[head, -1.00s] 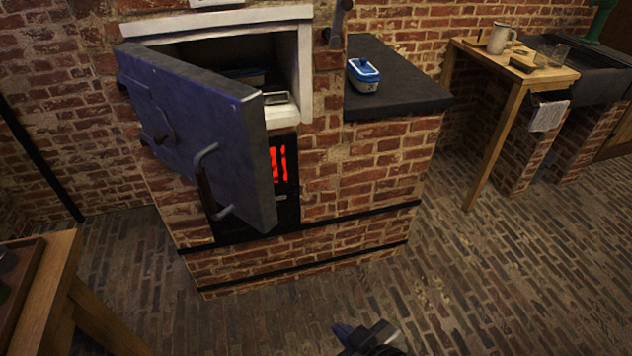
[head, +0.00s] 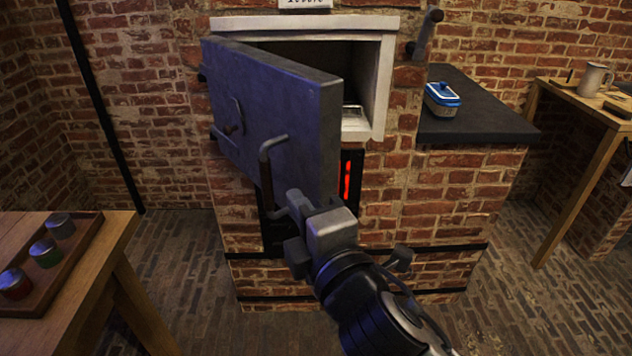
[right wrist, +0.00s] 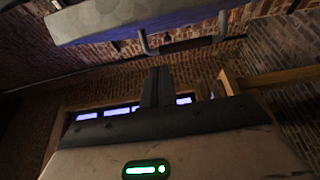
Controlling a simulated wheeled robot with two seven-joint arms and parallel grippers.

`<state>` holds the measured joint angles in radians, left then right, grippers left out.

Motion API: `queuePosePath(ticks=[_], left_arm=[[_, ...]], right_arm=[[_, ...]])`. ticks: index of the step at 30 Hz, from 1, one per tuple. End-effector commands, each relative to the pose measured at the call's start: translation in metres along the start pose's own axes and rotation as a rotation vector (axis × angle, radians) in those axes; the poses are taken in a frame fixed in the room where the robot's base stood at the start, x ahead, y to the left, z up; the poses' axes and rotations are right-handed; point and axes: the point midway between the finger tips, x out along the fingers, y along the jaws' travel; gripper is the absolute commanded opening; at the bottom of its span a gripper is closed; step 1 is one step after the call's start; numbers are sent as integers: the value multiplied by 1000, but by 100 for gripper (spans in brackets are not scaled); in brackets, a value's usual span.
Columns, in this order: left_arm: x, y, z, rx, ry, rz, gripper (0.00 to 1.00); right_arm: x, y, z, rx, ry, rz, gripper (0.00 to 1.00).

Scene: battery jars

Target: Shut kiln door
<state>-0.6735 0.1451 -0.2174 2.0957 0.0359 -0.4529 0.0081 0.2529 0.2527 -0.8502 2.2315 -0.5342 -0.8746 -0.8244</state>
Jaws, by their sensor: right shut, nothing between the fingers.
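The kiln door (head: 285,105) is a thick dark slab hinged at the left, standing partly open in front of the white-framed kiln opening (head: 385,85). Its bent bar handle (head: 265,172) sticks out low near the free edge. My right gripper (head: 292,205) is shut and empty beside the handle's lower end in the head view. In the right wrist view the shut fingers (right wrist: 157,82) point towards the door (right wrist: 130,14) and handle (right wrist: 182,45), with a visible gap. My left gripper is out of view.
A red glow (head: 348,180) shows below the opening. A blue-lidded dish (head: 442,99) stands on the dark ledge (head: 485,125) at right. A wooden table (head: 122,235) with a tray of jars (head: 88,236) stands at left. Brick floor lies between.

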Motion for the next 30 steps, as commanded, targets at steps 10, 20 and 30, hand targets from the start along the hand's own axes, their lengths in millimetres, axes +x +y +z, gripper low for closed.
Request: queuePosePath(ticks=[10,20,30], left_arm=[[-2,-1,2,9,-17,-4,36],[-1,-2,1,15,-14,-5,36],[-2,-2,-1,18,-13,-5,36]], right_arm=[[33,0,31,0,-1,-1,0],[35,-1,39,3,1,-1,0],[35,0,48,-1,5,-1,0]])
